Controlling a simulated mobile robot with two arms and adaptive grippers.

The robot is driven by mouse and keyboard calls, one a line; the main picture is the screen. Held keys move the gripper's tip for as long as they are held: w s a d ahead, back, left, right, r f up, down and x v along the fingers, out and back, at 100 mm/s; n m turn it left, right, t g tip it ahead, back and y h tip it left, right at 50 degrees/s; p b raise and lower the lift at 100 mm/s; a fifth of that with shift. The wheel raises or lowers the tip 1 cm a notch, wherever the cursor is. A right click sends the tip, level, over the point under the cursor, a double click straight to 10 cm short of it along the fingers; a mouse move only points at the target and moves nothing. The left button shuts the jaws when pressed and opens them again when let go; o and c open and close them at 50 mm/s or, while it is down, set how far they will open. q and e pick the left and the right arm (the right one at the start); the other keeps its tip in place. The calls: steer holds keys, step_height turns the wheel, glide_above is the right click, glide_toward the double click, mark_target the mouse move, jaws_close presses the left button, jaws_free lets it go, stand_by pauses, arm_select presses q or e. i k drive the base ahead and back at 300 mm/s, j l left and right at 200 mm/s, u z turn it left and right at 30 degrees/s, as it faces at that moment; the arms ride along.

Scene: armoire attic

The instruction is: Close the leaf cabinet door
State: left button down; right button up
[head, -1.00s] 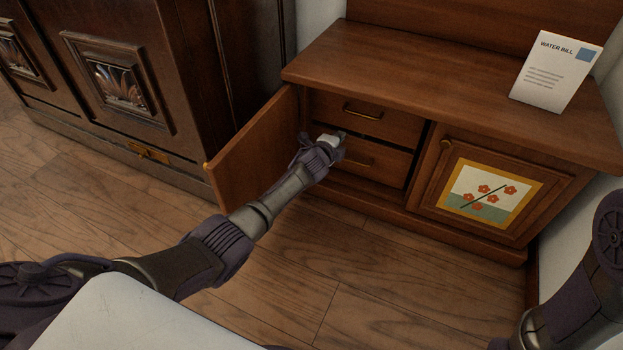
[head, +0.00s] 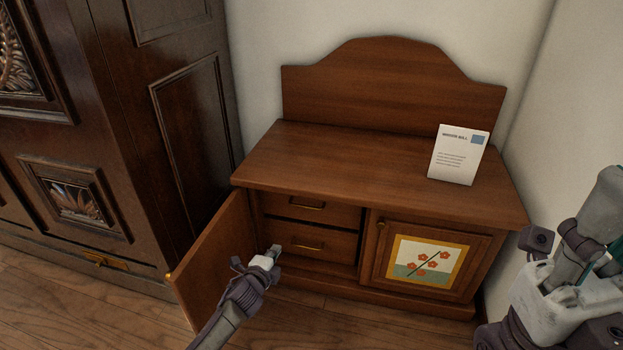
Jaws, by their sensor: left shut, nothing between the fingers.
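The low wooden cabinet (head: 330,165) stands against the wall. Its left door (head: 213,262) is swung open toward the front left, with a small brass knob at its outer edge. Behind it two drawers (head: 308,226) with brass handles show, both pushed in. The right door (head: 428,262), with a red flower picture panel, is shut. My left gripper (head: 276,252) is shut and empty, in front of the lower drawer and to the right of the open door's inner face. I cannot tell whether it touches anything. My right arm shows at the right edge; its fingertips are not clearly seen.
A dark carved armoire (head: 120,150) stands at the left, close to the open door. The wooden floor (head: 90,310) in front is clear. A wall bounds the right side.

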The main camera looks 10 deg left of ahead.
mark_target(199, 283)
steer(key=k, duration=1)
